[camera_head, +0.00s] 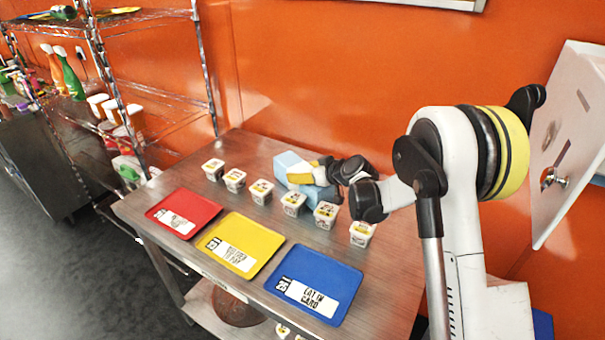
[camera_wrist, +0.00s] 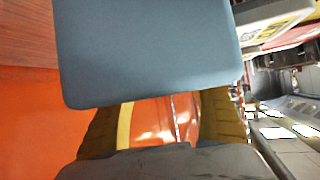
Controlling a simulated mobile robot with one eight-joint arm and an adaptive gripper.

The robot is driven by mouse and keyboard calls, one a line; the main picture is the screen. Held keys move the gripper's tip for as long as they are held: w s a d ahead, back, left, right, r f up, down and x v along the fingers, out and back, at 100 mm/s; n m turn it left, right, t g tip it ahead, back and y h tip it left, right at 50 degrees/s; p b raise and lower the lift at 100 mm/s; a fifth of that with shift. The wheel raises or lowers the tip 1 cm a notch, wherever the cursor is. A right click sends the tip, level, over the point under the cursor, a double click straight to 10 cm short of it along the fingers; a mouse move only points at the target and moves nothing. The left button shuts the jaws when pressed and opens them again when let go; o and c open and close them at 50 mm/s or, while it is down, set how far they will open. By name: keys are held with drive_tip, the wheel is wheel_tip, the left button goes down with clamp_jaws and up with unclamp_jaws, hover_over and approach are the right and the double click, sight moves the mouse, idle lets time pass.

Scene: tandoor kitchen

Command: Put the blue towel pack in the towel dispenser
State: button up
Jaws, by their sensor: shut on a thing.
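The light blue towel pack (camera_head: 287,163) is at the back of the steel table, near the orange wall. My gripper (camera_head: 308,174) is shut on it and hides part of it; I cannot tell whether it touches the tabletop. In the wrist view the pack (camera_wrist: 150,50) fills the upper middle, between and beyond my two fingers. A white panel with a metal lock (camera_head: 555,178) stands at the far right of the head view, tilted away from the wall. It looks like the towel dispenser's open cover; the dispenser's inside is hidden.
A row of several small white tubs (camera_head: 262,191) stands just in front of my gripper. Red (camera_head: 190,207), yellow (camera_head: 246,230) and blue (camera_head: 325,270) trays lie along the table's front. A wire shelf (camera_head: 150,90) with bottles stands at the left.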

drive_tip(key=shift+f, duration=0.1)
drive_tip(key=o, duration=1.4)
drive_tip(key=shift+r, duration=0.2)
drive_tip(key=p+v, duration=0.3)
drive_tip(key=v, duration=0.9)
drive_tip(key=shift+d, duration=0.1)
